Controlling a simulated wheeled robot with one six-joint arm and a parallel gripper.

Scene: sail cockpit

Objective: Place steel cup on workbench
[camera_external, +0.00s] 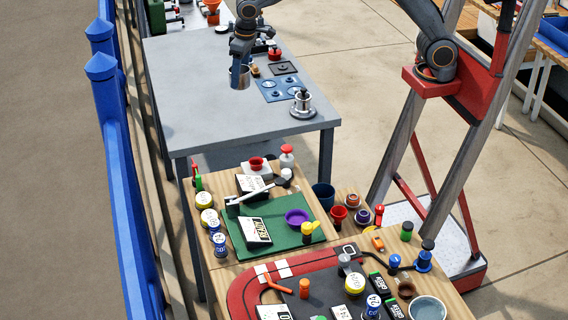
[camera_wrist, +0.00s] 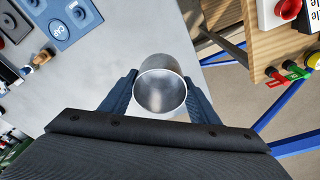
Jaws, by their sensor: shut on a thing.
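The steel cup (camera_external: 240,77) is a shiny metal cylinder held above the grey workbench (camera_external: 190,90) in the external view. My gripper (camera_external: 240,63) is shut on the cup from above. In the wrist view the cup (camera_wrist: 161,92) shows its round end between the two blue-grey fingers of my gripper (camera_wrist: 160,95), one on each side. The grey workbench top (camera_wrist: 215,88) lies below it. The exact gap between cup and bench is hard to tell.
On the bench, a blue panel with round fittings (camera_external: 268,91) and a metal piece on a round base (camera_external: 303,105) stand right of the cup. The bench's left and front areas are bare. A crowded wooden table (camera_external: 225,275) stands in front, and a blue railing (camera_external: 118,150) runs along the left.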

